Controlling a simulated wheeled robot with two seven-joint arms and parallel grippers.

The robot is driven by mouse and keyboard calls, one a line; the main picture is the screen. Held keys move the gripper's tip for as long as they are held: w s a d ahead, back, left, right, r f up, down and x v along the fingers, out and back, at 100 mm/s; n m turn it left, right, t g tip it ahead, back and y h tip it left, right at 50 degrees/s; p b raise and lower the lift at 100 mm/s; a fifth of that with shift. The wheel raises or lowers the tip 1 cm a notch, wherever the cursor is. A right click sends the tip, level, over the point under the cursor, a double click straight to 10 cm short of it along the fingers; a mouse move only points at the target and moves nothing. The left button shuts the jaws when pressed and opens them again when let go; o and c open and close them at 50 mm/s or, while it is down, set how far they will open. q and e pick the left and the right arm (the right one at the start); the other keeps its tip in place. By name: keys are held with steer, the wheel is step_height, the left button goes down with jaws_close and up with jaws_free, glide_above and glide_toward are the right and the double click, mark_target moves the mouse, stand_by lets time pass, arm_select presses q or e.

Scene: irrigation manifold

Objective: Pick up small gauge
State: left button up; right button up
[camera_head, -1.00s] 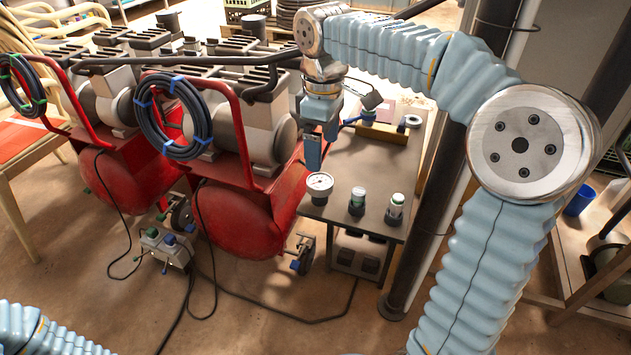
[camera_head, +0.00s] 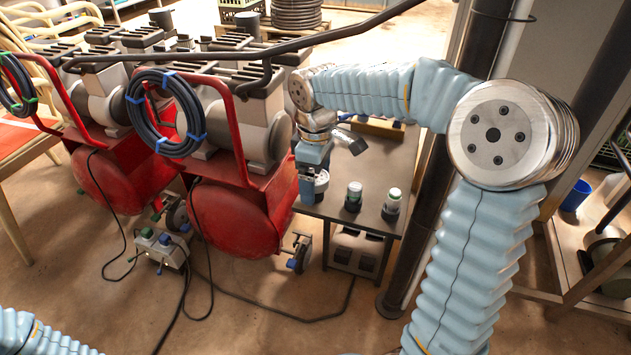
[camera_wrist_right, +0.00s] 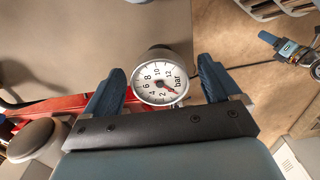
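The small gauge (camera_head: 322,181) has a round white dial marked in bar and stands at the front left of the narrow table. My right gripper (camera_head: 313,187) is down at the gauge and partly hides it in the head view. In the right wrist view the gauge (camera_wrist_right: 160,80) lies between the two blue fingers of my right gripper (camera_wrist_right: 161,88). The fingers are open, with a visible gap on each side of the dial. My left gripper is out of view; only part of my left arm shows at the lower left.
Red compressors (camera_head: 235,215) stand close on the left. A dark post (camera_head: 425,215) rises right of the table.

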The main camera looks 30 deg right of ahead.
steer(key=c, duration=1)
steer(key=shift+c, duration=0.2)
